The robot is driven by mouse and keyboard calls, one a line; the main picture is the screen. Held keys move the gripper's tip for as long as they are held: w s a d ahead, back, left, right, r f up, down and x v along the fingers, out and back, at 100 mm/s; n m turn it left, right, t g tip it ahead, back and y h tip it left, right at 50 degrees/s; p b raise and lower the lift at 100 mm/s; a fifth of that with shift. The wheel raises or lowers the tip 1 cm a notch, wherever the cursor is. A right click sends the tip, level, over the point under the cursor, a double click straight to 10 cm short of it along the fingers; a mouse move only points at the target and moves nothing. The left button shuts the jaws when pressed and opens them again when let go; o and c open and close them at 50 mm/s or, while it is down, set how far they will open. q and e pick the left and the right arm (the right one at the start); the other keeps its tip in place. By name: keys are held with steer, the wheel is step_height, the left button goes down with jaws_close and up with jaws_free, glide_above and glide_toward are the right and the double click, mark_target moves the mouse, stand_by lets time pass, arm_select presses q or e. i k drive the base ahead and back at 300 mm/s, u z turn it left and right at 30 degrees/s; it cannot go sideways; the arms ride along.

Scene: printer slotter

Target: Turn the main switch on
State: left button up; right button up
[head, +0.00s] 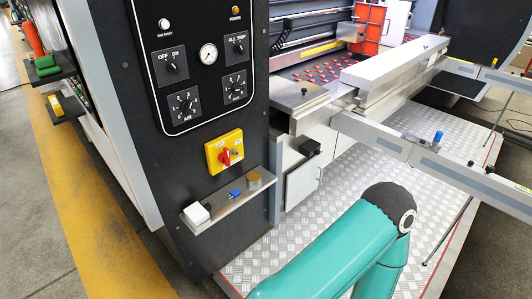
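The main switch is most likely the red rotary knob (228,157) on the yellow plate (212,146), low on the front of the black machine panel (140,100). The plate has small white labels above the knob, too small to read. I cannot tell for sure which position the knob is in. Neither of my grippers shows in the head view. Only a teal arm link of mine and its dark joint show at the lower right, apart from the switch.
A metal ledge (225,206) juts out below the switch, holding a white block (196,214), a blue piece (235,194) and a brown cylinder (254,180). Dials and a gauge (208,54) sit above. Tread-plate floor (300,235) lies right; grey floor (30,200) lies left.

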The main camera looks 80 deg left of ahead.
mark_target(224, 157)
steer(key=z, duration=0.35)
steer(key=i, duration=0.5)
steer(key=u, duration=1.7)
steer(key=i, duration=0.2)
steer(key=u, duration=1.9)
steer(key=k, duration=0.5)
steer(key=u, duration=0.4)
steer(key=i, duration=1.5)
steer(key=z, duration=0.35)
